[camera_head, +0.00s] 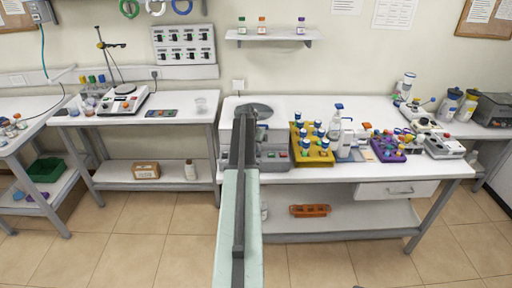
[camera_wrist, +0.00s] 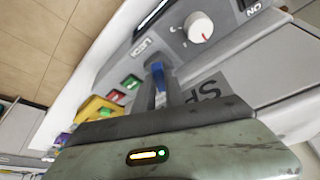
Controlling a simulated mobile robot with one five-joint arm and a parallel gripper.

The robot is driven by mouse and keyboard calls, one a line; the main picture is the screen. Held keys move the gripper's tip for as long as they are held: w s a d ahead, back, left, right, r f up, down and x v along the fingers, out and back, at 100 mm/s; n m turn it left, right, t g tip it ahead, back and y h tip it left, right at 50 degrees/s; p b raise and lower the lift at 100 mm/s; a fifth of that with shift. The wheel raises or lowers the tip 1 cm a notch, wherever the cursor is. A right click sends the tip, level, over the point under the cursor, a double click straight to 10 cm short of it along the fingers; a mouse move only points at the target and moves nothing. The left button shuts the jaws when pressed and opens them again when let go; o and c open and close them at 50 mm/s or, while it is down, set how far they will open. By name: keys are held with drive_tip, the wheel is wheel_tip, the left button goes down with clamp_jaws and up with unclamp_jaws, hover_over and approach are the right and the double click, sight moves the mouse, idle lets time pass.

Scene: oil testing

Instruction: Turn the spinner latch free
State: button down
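The spinner is a grey machine with a round dark top (camera_head: 254,111) on the middle bench, partly hidden behind my arm. Its tilted front panel (camera_wrist: 230,48) fills the upper right of the wrist view. A small blue lever (camera_wrist: 159,76), which looks like the latch, stands out from the panel's lower edge. My gripper (camera_wrist: 160,88) is at this lever, with one dark finger on each side of it. I cannot tell whether the fingers press on it. In the head view my arm hides the gripper tips and the lever.
The panel has a white knob (camera_wrist: 199,27), a green button (camera_wrist: 131,81) and a red button (camera_wrist: 117,96). A yellow rack (camera_head: 310,151) with blue-capped containers stands right of the spinner. A purple rack (camera_head: 388,149) and a microscope (camera_head: 425,123) are farther right.

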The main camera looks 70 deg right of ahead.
drive_tip(key=shift+w+d, duration=0.1)
drive_tip(key=shift+w, duration=0.05)
drive_tip(key=shift+n, duration=0.3)
drive_tip(key=shift+s+n+t, duration=0.2)
drive_tip(key=shift+n+t, duration=0.2)
drive_tip(key=shift+n, duration=0.2)
drive_tip(key=shift+s+n+t, duration=0.15)
drive_tip(key=shift+n+t, duration=0.55)
drive_tip(key=shift+n, duration=1.3)
drive_tip(key=c, duration=1.4)
unclamp_jaws()
